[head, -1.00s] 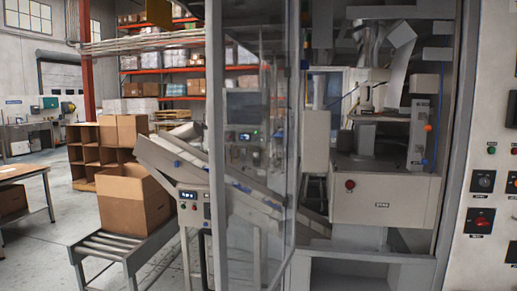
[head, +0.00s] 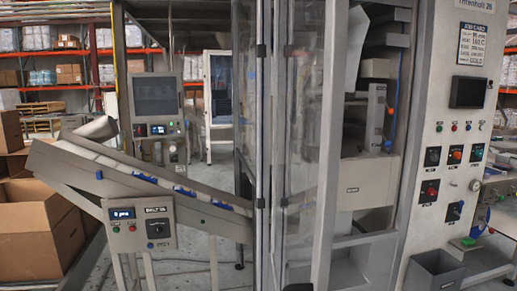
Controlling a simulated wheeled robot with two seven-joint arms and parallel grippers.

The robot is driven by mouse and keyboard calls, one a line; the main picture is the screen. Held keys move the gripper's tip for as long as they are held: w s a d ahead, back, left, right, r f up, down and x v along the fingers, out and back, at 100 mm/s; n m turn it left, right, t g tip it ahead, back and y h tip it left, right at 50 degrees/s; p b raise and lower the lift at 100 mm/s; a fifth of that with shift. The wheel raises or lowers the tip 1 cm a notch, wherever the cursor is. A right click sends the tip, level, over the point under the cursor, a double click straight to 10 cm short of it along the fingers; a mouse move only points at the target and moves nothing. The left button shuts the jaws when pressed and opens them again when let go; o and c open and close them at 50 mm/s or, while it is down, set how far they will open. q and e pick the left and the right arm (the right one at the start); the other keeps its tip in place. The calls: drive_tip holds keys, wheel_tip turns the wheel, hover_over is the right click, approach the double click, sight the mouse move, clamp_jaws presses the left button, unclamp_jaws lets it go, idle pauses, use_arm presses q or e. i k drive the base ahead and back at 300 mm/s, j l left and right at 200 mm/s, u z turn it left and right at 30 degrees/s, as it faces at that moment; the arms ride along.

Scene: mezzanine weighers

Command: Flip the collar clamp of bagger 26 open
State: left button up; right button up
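Bagger 26 (head: 430,120) stands at the right, with a plate ending in "26" (head: 478,5) at its top. Its clear guard panels (head: 305,130) in grey frames stand at the middle of the head view. Behind and beside them I see part of the inside: a pale sloped sheet (head: 353,50), a grey bracket with an orange knob (head: 390,110), and a beige box-like housing (head: 367,180). I cannot make out the collar clamp; frame posts and panels hide much of the inside. Neither of my grippers is in view.
A sloped conveyor (head: 150,180) with a "BELT 26" control box (head: 140,222) stands left of the bagger. A cardboard carton (head: 35,250) is at far left. A screen cabinet (head: 157,105) stands behind. A grey bin (head: 435,272) sits at lower right.

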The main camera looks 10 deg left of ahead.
sight(390, 111)
drive_tip(key=j+z, duration=0.15)
drive_tip(key=j, duration=0.65)
drive_tip(key=i+l, duration=0.15)
drive_tip(key=l, duration=0.25)
drive_tip(key=i+l, duration=0.15)
drive_tip(key=l, duration=0.2)
drive_tip(key=i+l, duration=0.15)
drive_tip(key=l, duration=0.25)
drive_tip(key=i+l, duration=0.15)
drive_tip(key=l, duration=0.2)
drive_tip(key=i+l, duration=0.2)
drive_tip(key=l, duration=0.2)
drive_tip(key=i+l+z, duration=0.15)
drive_tip(key=l, duration=0.3)
drive_tip(key=i+l+z, duration=0.15)
drive_tip(key=i+l, duration=0.15)
drive_tip(key=i+j+z, duration=0.15)
drive_tip(key=i, duration=0.3)
drive_tip(key=i+j+z, duration=0.2)
drive_tip(key=i, duration=0.25)
drive_tip(key=j, duration=0.1)
